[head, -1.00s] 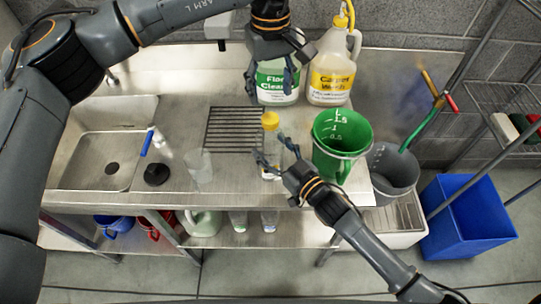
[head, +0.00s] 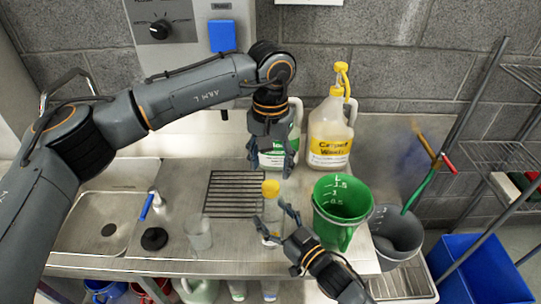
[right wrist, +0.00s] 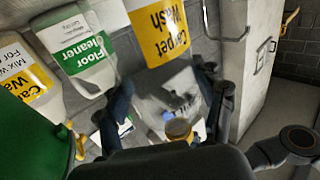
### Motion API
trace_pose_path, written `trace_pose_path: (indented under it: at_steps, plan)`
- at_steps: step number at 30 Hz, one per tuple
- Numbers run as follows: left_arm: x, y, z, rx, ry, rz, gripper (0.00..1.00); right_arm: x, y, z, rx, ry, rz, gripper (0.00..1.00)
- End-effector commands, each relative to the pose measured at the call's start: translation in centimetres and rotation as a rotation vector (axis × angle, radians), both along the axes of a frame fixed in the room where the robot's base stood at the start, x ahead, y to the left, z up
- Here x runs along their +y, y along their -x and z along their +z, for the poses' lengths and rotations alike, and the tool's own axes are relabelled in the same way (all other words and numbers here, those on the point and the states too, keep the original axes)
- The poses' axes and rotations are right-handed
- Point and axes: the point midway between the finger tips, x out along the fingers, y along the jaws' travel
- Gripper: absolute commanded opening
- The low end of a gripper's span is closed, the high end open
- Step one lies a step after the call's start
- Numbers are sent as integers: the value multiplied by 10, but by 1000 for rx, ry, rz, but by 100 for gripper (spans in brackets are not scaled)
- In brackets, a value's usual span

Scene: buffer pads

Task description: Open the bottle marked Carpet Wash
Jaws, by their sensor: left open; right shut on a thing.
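A small clear bottle with a yellow cap (head: 270,187) stands upright near the counter's front. In the right wrist view it appears upside down, with a yellow Carpet Wash label (right wrist: 163,30) and its cap (right wrist: 178,130) low in the picture. My right gripper (head: 274,222) is shut on this bottle's body; its fingers also show in the right wrist view (right wrist: 165,100). My left gripper (head: 274,170) is open and points down, just above the yellow cap in the picture and in front of the Floor Cleaner jug. It appears empty and apart from the cap.
A large Carpet Wash jug (head: 329,140) with a yellow pump and a Floor Cleaner jug (head: 299,142) stand behind. A green measuring jug (head: 341,203) stands close on the right, beside a grey bucket (head: 398,235). A clear cup (head: 198,232) and black plug (head: 154,239) are left.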

Motion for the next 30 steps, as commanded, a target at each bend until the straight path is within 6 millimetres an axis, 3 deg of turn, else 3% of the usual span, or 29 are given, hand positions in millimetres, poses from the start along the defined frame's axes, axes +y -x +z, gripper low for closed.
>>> trace_pose_path:
  at_steps: [3,10,22,23,30]
  plan:
    - [0,1,-21,3,-1,2,59,0,0,0,1,1,0,0]
    - [0,1,-51,2,0,3,59,0,0,0,1,1,0,0]
    - [0,0,-60,0,0,4,59,0,0,0,1,1,0,0]
    - [0,0,-60,0,0,4,57,0,0,0,1,1,0,0]
    - [0,0,-60,0,0,4,8,0,0,0,1,1,0,0]
